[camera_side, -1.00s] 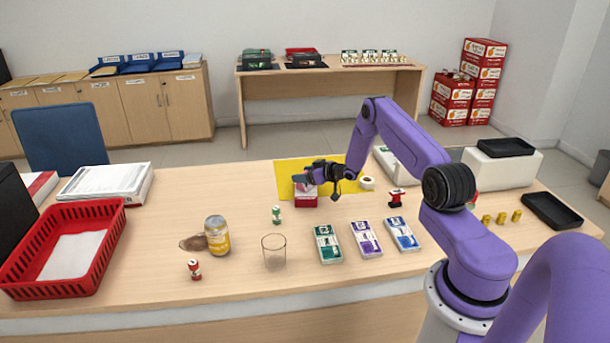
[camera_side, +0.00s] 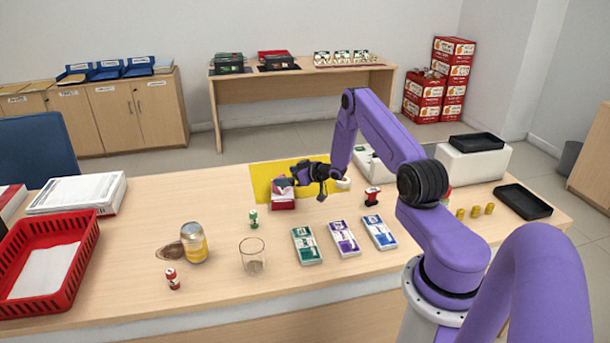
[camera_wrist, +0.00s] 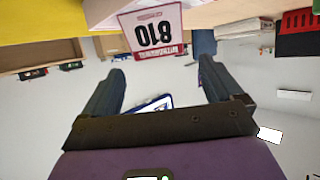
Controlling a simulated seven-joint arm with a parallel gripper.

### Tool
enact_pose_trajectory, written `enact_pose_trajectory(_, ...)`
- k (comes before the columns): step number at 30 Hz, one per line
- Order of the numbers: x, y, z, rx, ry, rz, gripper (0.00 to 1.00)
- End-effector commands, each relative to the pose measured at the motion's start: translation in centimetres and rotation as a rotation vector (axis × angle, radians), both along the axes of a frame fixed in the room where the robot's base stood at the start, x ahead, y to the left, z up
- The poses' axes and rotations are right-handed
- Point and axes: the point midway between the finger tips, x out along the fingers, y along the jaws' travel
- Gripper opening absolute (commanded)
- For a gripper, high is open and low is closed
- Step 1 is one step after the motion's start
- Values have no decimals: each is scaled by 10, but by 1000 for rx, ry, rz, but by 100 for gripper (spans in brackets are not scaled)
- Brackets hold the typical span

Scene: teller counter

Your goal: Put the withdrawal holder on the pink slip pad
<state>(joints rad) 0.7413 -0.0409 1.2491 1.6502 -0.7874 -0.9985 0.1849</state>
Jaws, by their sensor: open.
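In the wrist view a pink-edged card with a red band and upside-down number (camera_wrist: 153,32) shows beyond the fingertips. Its small lettering may read withdrawal. I cannot tell whether this is the withdrawal holder, the pink slip pad, or one on the other. My gripper (camera_side: 283,183) is low, just above the red block, with its fingers pointing left. In the wrist view my gripper (camera_wrist: 160,78) has its fingers wide apart and nothing between them.
Green (camera_side: 306,246), purple (camera_side: 343,239) and blue (camera_side: 380,233) pads lie in front. A white tape roll (camera_side: 343,184) is right of my gripper.

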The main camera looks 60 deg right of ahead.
Motion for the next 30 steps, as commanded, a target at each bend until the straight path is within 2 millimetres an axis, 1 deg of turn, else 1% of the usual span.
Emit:
enact_pose_trajectory(1, -9, -2, 4, 0, 0, -3, 93)
enact_pose_trajectory(6, -35, -1, 15, 2, 1, -4, 93)
enact_pose_trajectory(12, -61, -2, 25, 0, 0, -4, 93)
enact_pose_trajectory(17, -71, 0, 30, 0, 0, -1, 93)
enact_pose_trajectory(20, -69, 6, 34, -9, 12, 12, 93)
enact_pose_trajectory(23, -55, 26, 42, -36, 56, 51, 93)
enact_pose_trajectory(25, -43, 49, 51, -66, 107, 90, 93)
enact_pose_trajectory(26, -37, 61, 55, -81, 131, 108, 93)
enact_pose_trajectory(27, -31, 78, 62, -102, 165, 134, 93)
enact_pose_trajectory(29, -25, 105, 72, -133, 215, 170, 93)
enact_pose_trajectory(30, -23, 123, 78, -153, 246, 193, 93)
